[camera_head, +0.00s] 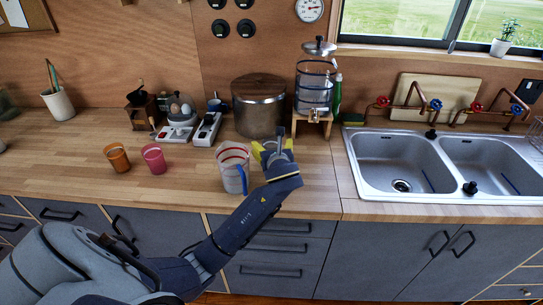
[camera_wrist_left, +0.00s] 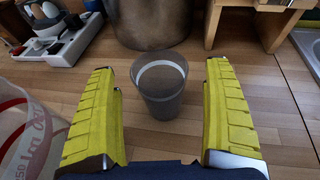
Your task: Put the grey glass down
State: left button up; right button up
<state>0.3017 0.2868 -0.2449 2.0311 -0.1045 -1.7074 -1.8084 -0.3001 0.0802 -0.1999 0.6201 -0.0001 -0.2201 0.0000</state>
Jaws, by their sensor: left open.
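The grey glass (camera_wrist_left: 160,88) stands upright on the wooden counter in the left wrist view, with a lighter band showing inside it. My left gripper (camera_wrist_left: 163,115) is open, its yellow-padded fingers on either side of the glass with visible gaps. In the head view my left gripper (camera_head: 273,150) is low over the counter, in front of the metal pot; the glass is mostly hidden there by the gripper. My right gripper is in neither view.
A clear measuring jug (camera_head: 233,172) with red markings stands just left of my gripper. The large metal pot (camera_head: 258,112) is behind, and a water dispenser (camera_head: 314,90) stands behind right. Orange (camera_head: 117,158) and pink (camera_head: 154,159) cups are left; the sink (camera_head: 400,165) is right.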

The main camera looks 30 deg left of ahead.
pick_arm(q)
jog(key=shift+x, duration=1.05)
jog(key=c, duration=1.4)
jog(key=shift+r, duration=0.2)
